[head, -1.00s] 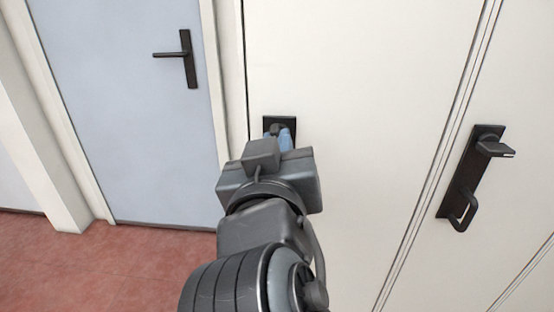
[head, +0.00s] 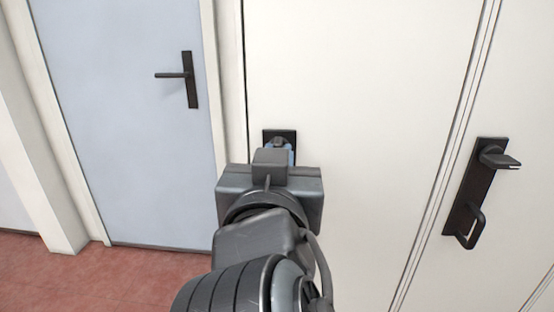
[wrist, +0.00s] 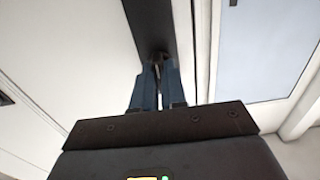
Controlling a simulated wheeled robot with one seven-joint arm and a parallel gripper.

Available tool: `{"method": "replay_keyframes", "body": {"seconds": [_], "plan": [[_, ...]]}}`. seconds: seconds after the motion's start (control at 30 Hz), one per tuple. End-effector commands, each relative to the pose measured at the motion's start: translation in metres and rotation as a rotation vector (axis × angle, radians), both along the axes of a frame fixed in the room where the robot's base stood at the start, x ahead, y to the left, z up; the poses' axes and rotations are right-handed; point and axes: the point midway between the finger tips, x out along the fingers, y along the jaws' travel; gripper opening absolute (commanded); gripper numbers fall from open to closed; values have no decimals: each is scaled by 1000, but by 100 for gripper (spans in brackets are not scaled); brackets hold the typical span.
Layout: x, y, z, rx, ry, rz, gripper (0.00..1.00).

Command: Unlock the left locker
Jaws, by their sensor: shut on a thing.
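The left locker (head: 350,80) is a tall white door, and it looks closed. Its black lock plate (head: 287,133) is mostly hidden behind my gripper in the head view, and it runs along the top of the wrist view (wrist: 147,20). My gripper (wrist: 158,68) has its two blue fingers shut on a small dark lock knob (wrist: 159,56) on that plate. Only the top of the knob shows between the fingertips, so its turn angle cannot be told. In the head view the gripper (head: 279,149) is seen from behind, against the plate.
To the right, another locker door carries a black plate with a flat lock knob (head: 499,158) and a pull handle (head: 470,229). On the left is a blue-grey door with a black lever handle (head: 188,78). The red floor (head: 130,275) is clear at lower left.

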Motion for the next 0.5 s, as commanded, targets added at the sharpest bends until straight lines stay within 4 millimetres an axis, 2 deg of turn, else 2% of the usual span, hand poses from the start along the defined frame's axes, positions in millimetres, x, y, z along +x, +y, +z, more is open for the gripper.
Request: {"method": "replay_keyframes", "body": {"seconds": [0.03, 0.07, 0.3, 0.5], "plan": [[2, -1, 1, 2, -1, -2, 0], [2, -1, 1, 2, -1, -2, 14], [1, -1, 0, 1, -1, -2, 37], [0, 0, 0, 0, 0, -1, 37]]}}
